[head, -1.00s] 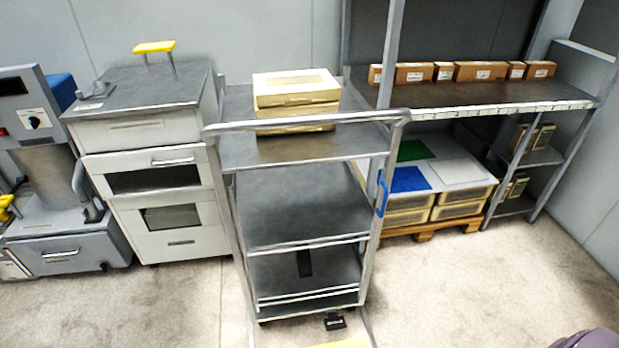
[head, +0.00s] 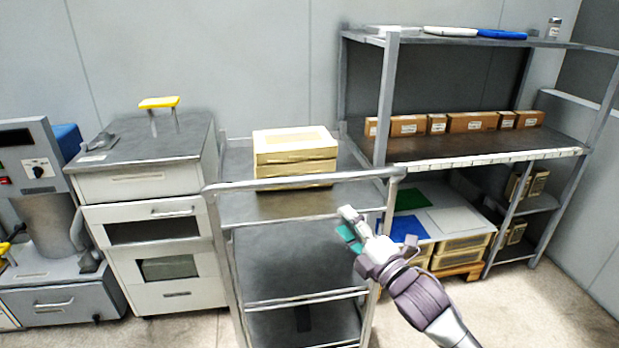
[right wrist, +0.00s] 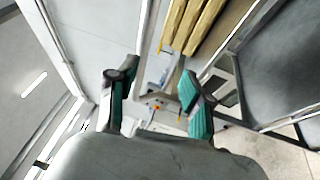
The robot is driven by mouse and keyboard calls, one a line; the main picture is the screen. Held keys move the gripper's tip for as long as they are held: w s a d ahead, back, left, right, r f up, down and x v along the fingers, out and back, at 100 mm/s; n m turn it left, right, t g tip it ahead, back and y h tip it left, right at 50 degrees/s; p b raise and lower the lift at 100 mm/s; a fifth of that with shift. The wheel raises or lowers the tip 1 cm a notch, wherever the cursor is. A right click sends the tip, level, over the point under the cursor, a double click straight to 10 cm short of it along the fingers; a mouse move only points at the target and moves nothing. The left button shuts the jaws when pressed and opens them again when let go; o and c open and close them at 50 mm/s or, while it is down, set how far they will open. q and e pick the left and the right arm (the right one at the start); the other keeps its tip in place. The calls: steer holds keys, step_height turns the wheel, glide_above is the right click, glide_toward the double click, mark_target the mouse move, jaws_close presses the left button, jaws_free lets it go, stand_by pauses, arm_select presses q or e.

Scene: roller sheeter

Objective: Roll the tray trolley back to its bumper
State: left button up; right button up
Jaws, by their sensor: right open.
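The grey metal tray trolley (head: 290,278) stands between a white cabinet and a shelf rack. Its push handle (head: 300,183) runs across the near top, and a stack of cream trays (head: 294,158) sits on its top deck. My right gripper (head: 348,228) is open and empty, below the handle near the trolley's right post. The trolley's foot is cut off, and no bumper can be made out. My left gripper is not in view.
The white cabinet (head: 160,262) stands close on the trolley's left. The shelf rack (head: 390,100) with brown boxes (head: 470,121) is close on its right, with cream crates (head: 460,247) below. A grey machine (head: 45,225) is far left. Bare floor (head: 545,310) shows at lower right.

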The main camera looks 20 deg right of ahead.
mark_target(312, 183)
steer(key=shift+n, duration=0.4)
steer(key=w+a+r+p, duration=0.1)
steer(key=w, duration=0.3)
steer(key=w+r+p, duration=0.1)
steer(key=w+r, duration=0.1)
steer(key=w, duration=0.1)
steer(key=w+a+r, duration=0.1)
steer(key=w, duration=0.3)
steer(key=shift+w+a+r+p, duration=0.25)
steer(key=shift+w+a+p, duration=0.05)
steer(key=shift+a+p, duration=0.1)
steer(key=shift+w, duration=0.7)
steer(key=shift+c, duration=0.4)
jaws_close()
